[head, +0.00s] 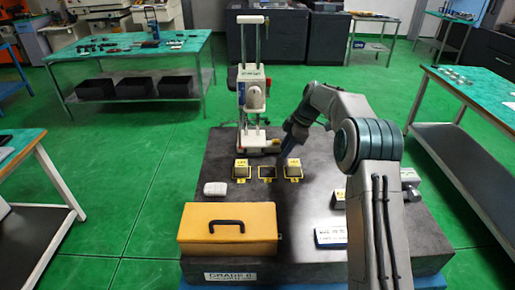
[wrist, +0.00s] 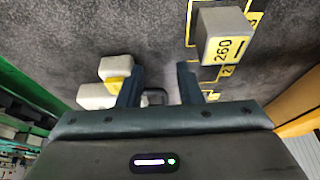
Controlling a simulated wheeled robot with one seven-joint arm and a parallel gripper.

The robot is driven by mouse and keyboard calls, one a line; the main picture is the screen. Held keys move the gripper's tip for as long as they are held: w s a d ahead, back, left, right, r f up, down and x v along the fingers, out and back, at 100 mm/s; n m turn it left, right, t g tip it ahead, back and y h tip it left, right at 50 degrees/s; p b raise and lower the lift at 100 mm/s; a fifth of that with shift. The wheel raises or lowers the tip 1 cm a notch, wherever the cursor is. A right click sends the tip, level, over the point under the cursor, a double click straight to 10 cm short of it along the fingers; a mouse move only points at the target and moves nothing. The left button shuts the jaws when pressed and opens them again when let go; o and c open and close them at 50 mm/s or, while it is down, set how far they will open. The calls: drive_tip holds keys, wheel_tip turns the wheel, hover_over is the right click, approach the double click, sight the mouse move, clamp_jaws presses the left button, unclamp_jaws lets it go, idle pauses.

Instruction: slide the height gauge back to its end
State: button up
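The height gauge (head: 253,97), white with two upright columns and a carriage between them, stands upright at the back of the dark surface plate (head: 305,220). My gripper (head: 283,157) is low over the plate, right of and slightly in front of the gauge's base. In the wrist view, the two dark fingers of my gripper (wrist: 160,88) are spread apart. A small dark rounded part shows between them; I cannot tell whether they touch it. Cream pieces with a yellow part (wrist: 115,85), probably the gauge's base, lie beside the left finger.
Grey blocks sit on yellow-marked spots, the left block (head: 241,169) and the right block (head: 292,169); the 260 block (wrist: 222,38) is near my fingers. A yellow case (head: 228,230), a white item (head: 215,188) and a pale block (head: 339,200) lie nearer. Benches stand around.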

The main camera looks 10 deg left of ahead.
sight(257, 149)
drive_tip(key=a+p, duration=0.1)
drive_tip(key=a, duration=0.2)
drive_tip(key=s+a, duration=0.1)
drive_tip(key=a, duration=0.2)
drive_tip(key=a+p, duration=0.1)
drive_tip(key=a, duration=0.2)
drive_tip(key=shift+s+a+p, duration=0.25)
drive_tip(key=shift+s+p, duration=0.1)
drive_tip(key=shift+a+f, duration=0.1)
drive_tip(key=shift+f, duration=0.45)
clamp_jaws()
